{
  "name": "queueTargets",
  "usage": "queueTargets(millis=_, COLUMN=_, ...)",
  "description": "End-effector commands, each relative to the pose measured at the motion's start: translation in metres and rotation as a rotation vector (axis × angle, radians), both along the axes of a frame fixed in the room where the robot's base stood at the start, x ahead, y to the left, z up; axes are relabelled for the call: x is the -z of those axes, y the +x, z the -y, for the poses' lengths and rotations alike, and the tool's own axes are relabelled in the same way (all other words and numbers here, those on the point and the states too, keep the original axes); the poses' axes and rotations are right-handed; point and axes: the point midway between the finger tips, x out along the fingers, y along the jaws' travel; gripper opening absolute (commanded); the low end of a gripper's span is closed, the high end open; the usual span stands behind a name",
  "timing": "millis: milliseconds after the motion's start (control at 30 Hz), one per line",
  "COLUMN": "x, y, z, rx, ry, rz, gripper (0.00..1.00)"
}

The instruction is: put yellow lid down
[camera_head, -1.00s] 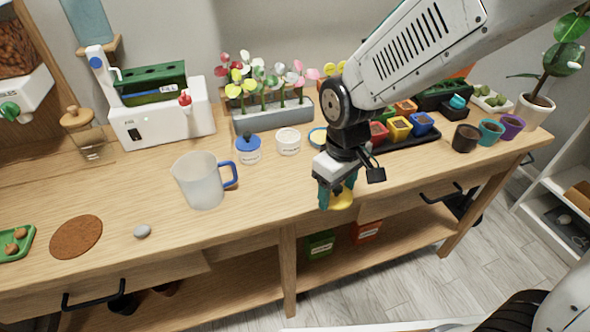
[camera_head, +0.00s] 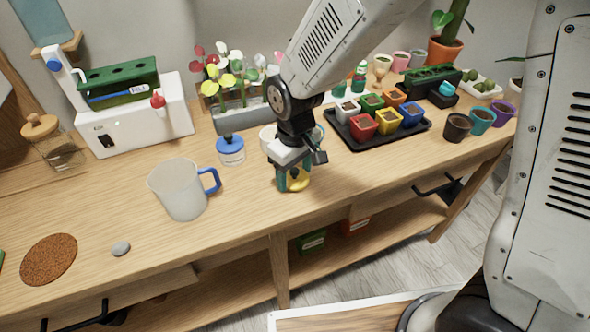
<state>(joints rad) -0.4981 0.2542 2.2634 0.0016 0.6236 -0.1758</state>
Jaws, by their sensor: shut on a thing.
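The yellow lid (camera_head: 299,181) is a small round piece at the tips of my gripper (camera_head: 291,182). My gripper has teal fingers and is shut on the lid, low over the wooden workbench near its front edge. The fingers hide part of the lid. I cannot tell whether the lid touches the bench top (camera_head: 235,205).
A frosted jug with a blue handle (camera_head: 182,190) stands left of my gripper. A blue-lidded jar (camera_head: 231,150) and a white jar (camera_head: 267,138) are behind. A black tray (camera_head: 405,133) of colourful pots lies to the right. Bare bench lies around the gripper.

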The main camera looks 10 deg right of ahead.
Motion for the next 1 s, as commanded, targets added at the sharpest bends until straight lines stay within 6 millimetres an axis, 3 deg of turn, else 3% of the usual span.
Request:
queueTargets(millis=233, x=0.003, y=0.000, z=0.000, rx=0.000, ry=-0.001, rz=-0.001, gripper=0.41)
queueTargets(millis=267, x=0.003, y=0.000, z=0.000, rx=0.000, ry=0.000, rz=0.000, gripper=0.68)
queueTargets(millis=300, x=0.002, y=0.000, z=0.000, rx=0.000, ry=0.000, rz=0.000, gripper=0.79)
queueTargets(millis=333, x=0.002, y=0.000, z=0.000, rx=0.000, ry=0.000, rz=0.000, gripper=0.84)
queueTargets(millis=700, x=-0.004, y=0.000, z=0.000, rx=0.000, ry=0.001, rz=0.002, gripper=0.84)
queueTargets(millis=833, x=-0.023, y=0.000, z=0.000, rx=0.000, ry=0.002, rz=0.004, gripper=0.84)
queueTargets(millis=1000, x=-0.061, y=0.001, z=0.000, rx=0.000, ry=0.002, rz=0.005, gripper=0.84)
